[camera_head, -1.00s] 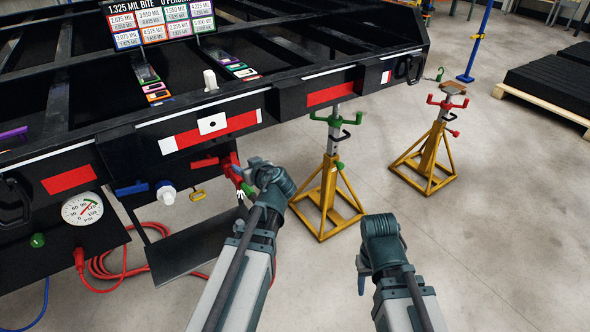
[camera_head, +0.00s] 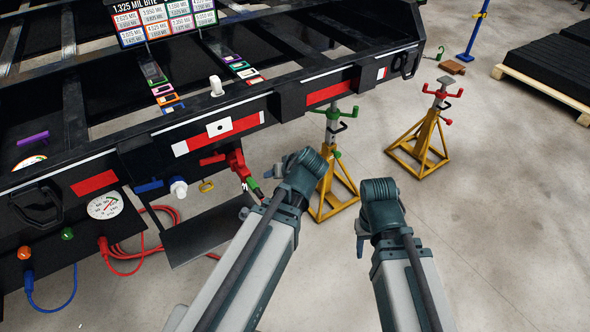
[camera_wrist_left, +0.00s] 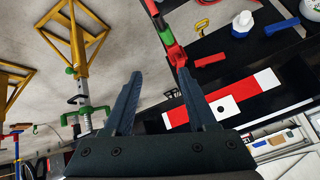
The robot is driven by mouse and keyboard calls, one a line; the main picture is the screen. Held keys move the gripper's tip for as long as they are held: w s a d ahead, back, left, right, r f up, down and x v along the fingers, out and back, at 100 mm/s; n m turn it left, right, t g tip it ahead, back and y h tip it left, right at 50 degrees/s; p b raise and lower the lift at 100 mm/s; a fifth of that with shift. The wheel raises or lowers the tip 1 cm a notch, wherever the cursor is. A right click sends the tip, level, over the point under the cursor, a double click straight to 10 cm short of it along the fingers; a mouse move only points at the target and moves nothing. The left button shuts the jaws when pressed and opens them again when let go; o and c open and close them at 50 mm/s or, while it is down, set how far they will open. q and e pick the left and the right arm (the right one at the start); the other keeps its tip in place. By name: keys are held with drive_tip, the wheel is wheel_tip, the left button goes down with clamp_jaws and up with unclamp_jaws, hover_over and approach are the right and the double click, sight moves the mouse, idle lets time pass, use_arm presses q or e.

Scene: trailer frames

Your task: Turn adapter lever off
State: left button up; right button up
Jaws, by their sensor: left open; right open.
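The adapter (camera_head: 238,163) is a red fitting with a green part at its lower end, hanging below the trailer's rear beam. I cannot tell which part is its lever. In the left wrist view the red-and-green adapter (camera_wrist_left: 176,53) shows just beyond the tip of the right-hand finger. My left gripper (camera_head: 261,191) is open and empty, just right of the adapter's green end. Its two spread fingers also show in the left wrist view (camera_wrist_left: 159,80). My right gripper (camera_head: 362,230) is open and empty, farther right over the floor; its fingers are partly hidden.
A red bar (camera_head: 212,159) and a white knob (camera_head: 178,187) sit left of the adapter. A black plate (camera_head: 205,235) hangs below. A yellow stand (camera_head: 335,190) stands behind my left gripper; another (camera_head: 420,145) stands right. A pressure gauge (camera_head: 104,205) is far left.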

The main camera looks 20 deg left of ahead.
use_arm(q)
drive_tip(key=s+d+r+m+g+h+p, duration=0.1)
drive_tip(key=s+d+r+m+h+p, duration=0.1)
drive_tip(key=s+d+r+m+p, duration=0.1)
drive_tip(key=shift+s+d+r+g+p, duration=0.4)
drive_tip(key=shift+s+d+p, duration=0.25)
drive_tip(key=shift+d+p, duration=0.9)
use_arm(e)
wheel_tip(320, 180, up, 7)
use_arm(q)
drive_tip(key=shift+d+f+b, duration=0.1)
drive_tip(key=shift+d+b, duration=0.1)
drive_tip(key=shift+b, duration=0.1)
use_arm(e)
drive_tip(key=shift+f, duration=0.1)
